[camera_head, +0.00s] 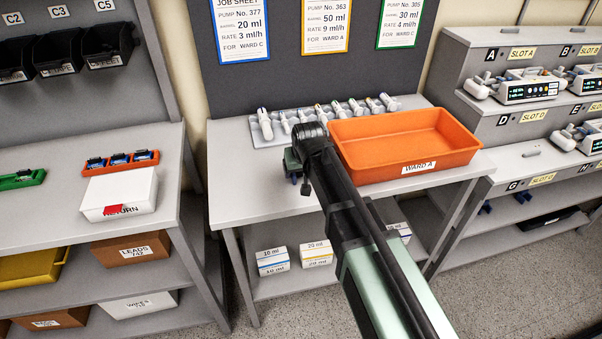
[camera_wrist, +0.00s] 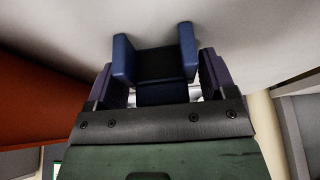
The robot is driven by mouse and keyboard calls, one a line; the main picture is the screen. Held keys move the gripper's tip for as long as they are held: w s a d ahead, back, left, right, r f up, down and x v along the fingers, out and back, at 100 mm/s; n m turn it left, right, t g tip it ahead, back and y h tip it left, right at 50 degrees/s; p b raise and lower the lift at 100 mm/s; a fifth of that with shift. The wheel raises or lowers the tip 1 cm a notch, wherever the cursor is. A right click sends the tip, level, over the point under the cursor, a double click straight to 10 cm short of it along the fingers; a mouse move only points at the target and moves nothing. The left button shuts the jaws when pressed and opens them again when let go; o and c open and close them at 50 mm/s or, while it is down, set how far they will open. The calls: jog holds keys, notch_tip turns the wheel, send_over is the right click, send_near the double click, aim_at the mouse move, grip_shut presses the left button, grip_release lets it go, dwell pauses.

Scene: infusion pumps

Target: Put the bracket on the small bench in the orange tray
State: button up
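The orange tray (camera_head: 385,158), labelled WARD A, stands empty on the right part of the grey middle bench (camera_head: 232,190). My gripper (camera_head: 297,170) is over this bench, just left of the tray and outside it. In the wrist view my gripper (camera_wrist: 158,80) has a dark finger on each side of a blue U-shaped bracket (camera_wrist: 160,64) and looks shut on it. The bracket's two prongs point away from the palm. In the head view only a small blue part of the bracket (camera_head: 305,187) shows below the gripper; my arm hides the rest.
A rack of syringes (camera_head: 285,126) stands behind the gripper at the bench's back. A left bench holds a white RETURN box (camera_head: 118,194) and a small orange holder (camera_head: 120,162). Pump shelves (camera_head: 480,55) stand at the right. The bench's front left is clear.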

jog(key=c, duration=0.7)
jog(key=shift+c, duration=0.2)
jog(key=shift+r, duration=0.1)
notch_tip(320, 180, up, 20)
jog(key=p, duration=2)
